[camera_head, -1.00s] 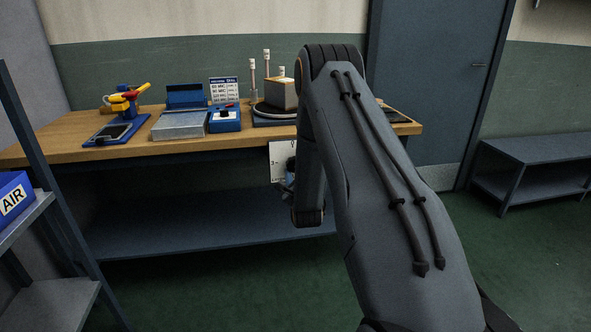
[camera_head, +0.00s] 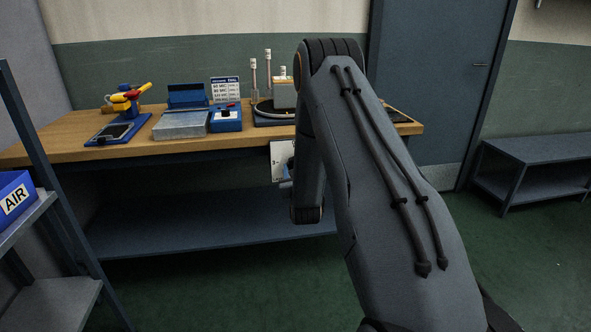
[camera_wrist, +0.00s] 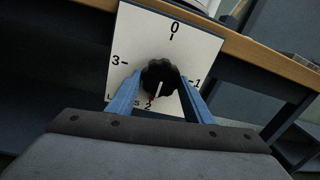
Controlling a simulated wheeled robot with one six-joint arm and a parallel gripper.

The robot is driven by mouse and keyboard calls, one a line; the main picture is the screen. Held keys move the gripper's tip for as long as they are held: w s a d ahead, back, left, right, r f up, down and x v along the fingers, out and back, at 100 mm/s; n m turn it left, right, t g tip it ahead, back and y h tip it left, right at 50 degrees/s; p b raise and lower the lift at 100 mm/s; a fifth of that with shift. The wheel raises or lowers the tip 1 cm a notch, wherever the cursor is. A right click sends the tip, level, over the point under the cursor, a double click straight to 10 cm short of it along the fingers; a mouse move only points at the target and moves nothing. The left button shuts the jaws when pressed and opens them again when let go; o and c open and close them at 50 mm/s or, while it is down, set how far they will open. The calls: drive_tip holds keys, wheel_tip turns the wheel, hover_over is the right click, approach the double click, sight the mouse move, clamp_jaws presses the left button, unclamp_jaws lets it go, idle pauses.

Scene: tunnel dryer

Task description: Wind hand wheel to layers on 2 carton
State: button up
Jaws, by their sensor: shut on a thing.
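A white dial plate (camera_wrist: 125,45) on the bench front reads 0 at top, 1 at right, 2 at bottom and 3 at left. It also shows in the head view (camera_head: 279,152), partly behind my arm. My gripper (camera_wrist: 158,88) is shut on the black hand wheel (camera_wrist: 160,72), one blue finger on each side. The wheel's white line points down, close to the 2, with a small red mark beside the numeral. My fingers partly cover the word on the plate. A box (camera_head: 285,93), likely the carton, stands on a dark round base on the bench, partly hidden by my arm.
The wooden bench (camera_head: 60,142) also holds a blue control box (camera_head: 225,121), a grey metal case (camera_head: 181,125), a sign (camera_head: 225,91) and a yellow-handled tool (camera_head: 128,97). A shelf with an AIR bin (camera_head: 14,199) stands at left.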

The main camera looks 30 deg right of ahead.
idle(0.4)
drive_tip(key=o, duration=1)
drive_tip(key=shift+o, duration=0.2)
drive_tip(key=v, duration=0.7)
drive_tip(key=shift+s, duration=0.4)
drive_tip(key=shift+a+r, duration=0.1)
drive_tip(key=shift+a, duration=0.05)
